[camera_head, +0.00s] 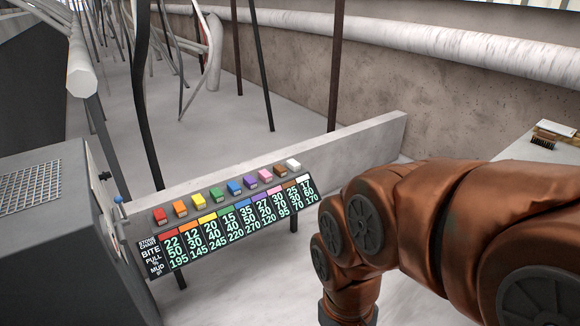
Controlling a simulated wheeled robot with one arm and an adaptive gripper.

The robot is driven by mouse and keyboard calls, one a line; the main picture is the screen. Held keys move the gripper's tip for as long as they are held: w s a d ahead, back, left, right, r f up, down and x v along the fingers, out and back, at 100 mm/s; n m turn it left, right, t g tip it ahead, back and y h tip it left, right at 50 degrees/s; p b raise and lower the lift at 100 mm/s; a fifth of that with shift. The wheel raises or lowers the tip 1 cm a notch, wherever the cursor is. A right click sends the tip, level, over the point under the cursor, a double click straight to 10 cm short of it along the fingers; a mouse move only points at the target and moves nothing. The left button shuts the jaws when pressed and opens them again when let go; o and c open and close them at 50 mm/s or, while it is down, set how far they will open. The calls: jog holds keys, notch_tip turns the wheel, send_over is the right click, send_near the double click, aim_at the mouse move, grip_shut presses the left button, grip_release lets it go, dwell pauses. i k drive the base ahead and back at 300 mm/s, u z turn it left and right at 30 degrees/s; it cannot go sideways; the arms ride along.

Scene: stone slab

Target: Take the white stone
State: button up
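The white stone (293,165) is a small pale block at the right end of a row of coloured blocks. It stands at the top edge of a dark chart board, in front of a low pale wall. The brown block (280,171) is just to its left. My copper-coloured arm comes in from the right and bends down to the bottom edge, to the right of the row. My gripper is out of the picture below, so its fingers and anything in them are hidden.
The chart board (232,226) has coloured columns of numbers and stands on dark legs. Several other coloured blocks, from red (160,215) to pink (265,175), fill the row. A grey machine (70,240) is at left. A brush (544,138) lies on a pale surface at right.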

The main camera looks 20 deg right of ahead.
aim_at(294, 166)
jog(key=z, duration=0.35)
jog(key=i, duration=2.5)
jog(key=u, duration=0.4)
